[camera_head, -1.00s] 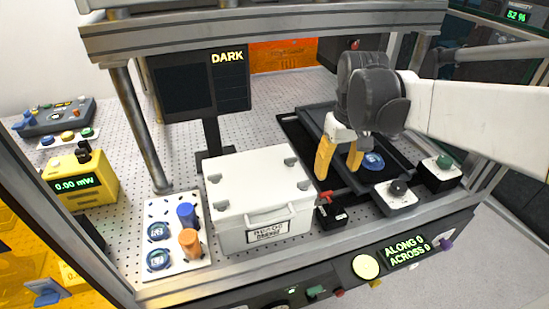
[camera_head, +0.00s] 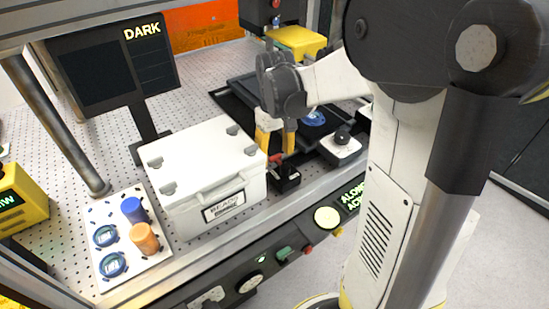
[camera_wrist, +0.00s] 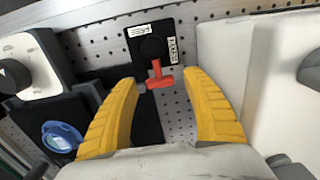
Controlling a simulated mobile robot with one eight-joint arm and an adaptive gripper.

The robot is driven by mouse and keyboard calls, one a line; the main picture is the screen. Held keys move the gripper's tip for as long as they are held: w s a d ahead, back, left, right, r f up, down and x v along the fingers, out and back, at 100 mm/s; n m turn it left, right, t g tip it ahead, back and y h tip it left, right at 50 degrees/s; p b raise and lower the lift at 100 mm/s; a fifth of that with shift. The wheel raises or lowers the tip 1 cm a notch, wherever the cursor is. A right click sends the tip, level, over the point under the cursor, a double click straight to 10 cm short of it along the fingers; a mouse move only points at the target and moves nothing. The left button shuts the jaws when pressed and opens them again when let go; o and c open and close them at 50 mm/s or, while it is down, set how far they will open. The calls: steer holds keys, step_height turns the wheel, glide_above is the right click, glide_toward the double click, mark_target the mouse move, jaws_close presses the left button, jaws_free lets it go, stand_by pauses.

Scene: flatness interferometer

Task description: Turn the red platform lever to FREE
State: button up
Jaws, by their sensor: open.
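The red platform lever (camera_wrist: 158,76) sits on a small black block (camera_wrist: 150,42) with white labels, seen in the wrist view. Its red handle forms a T shape and lies between and just beyond my fingertips. The label words are too small to read surely. In the head view the lever (camera_head: 276,160) stands on its black base (camera_head: 286,180), right of the white box. My gripper (camera_head: 275,147) has two yellow fingers, open, at the lever and partly in front of it. In the wrist view my gripper (camera_wrist: 163,82) straddles the handle with space on both sides.
The white box (camera_head: 190,155) stands close on the left of the lever. A knob box (camera_head: 341,147) and a black tray (camera_head: 238,90) with a blue round part (camera_head: 314,118) lie to the right and behind. The front panel (camera_head: 240,275) runs below.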

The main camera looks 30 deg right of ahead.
steer(key=shift+f, duration=0.1)
steer(key=c, duration=1.2)
steer(key=shift+o, duration=0.2)
steer(key=m, duration=0.1)
steer(key=d+m, duration=0.1)
steer(key=m+p, duration=0.1)
steer(key=shift+s+d+m, duration=0.15)
steer(key=shift+d+m, duration=0.1)
steer(key=shift+m, duration=0.15)
steer(key=m, duration=0.1)
steer(key=d+m, duration=0.1)
steer(key=m, duration=0.1)
steer(key=s+m+p, duration=0.1)
steer(key=shift+d+m, duration=0.3)
steer(key=m, duration=0.2)
steer(key=s+d+m, duration=0.1)
steer(key=m, duration=0.1)
steer(key=shift+s+d+p, duration=0.1)
steer(key=shift+s+p, duration=0.1)
steer(key=shift+p, duration=0.15)
steer(key=shift+c, duration=0.2)
steer(key=shift+s+d+m+p, duration=0.1)
steer(key=shift+s+m, duration=0.2)
steer(key=shift+m, duration=0.55)
steer(key=shift+s+d+m+p, duration=0.1)
steer(key=shift+s+m, duration=0.15)
steer(key=shift+m, duration=0.55)
steer(key=shift+s+d+m+p, duration=0.1)
steer(key=shift+s+m, duration=0.2)
steer(key=shift+m, duration=0.55)
